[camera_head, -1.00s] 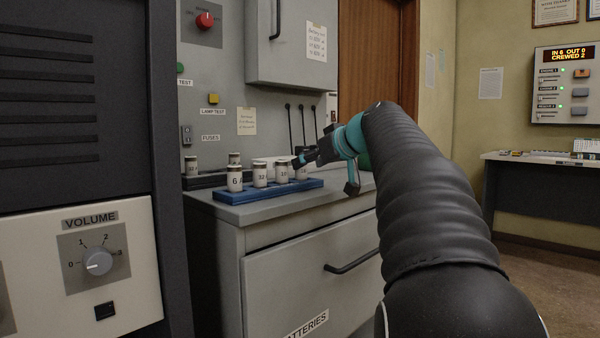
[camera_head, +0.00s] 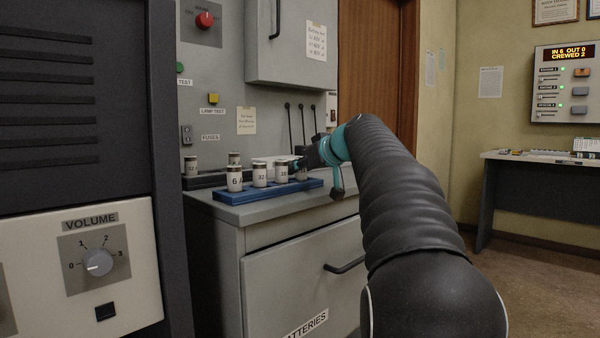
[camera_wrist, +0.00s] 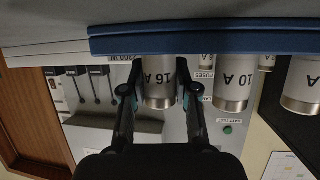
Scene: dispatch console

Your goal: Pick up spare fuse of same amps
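A blue rack (camera_head: 240,196) holds a row of white fuses with metal ends on the grey cabinet top. From left in the head view they are the 6 A fuse (camera_head: 235,180), the 32 fuse (camera_head: 260,176) and the 10 A fuse (camera_head: 282,174). The 16 A fuse (camera_wrist: 158,86) stands at the row's right end, mostly hidden by my gripper in the head view. In the upside-down wrist view my gripper (camera_wrist: 157,93) has its fingers on either side of this fuse, with a gap at the left finger. The fuse is still in the rack (camera_wrist: 200,40).
Behind the rack, other fuses (camera_head: 191,165) sit in a dark holder near the FUSES label. The 10 A fuse (camera_wrist: 233,84) stands close beside my gripper. A wall cabinet (camera_head: 290,45) hangs above, and a large dark console (camera_head: 75,110) stands at the left.

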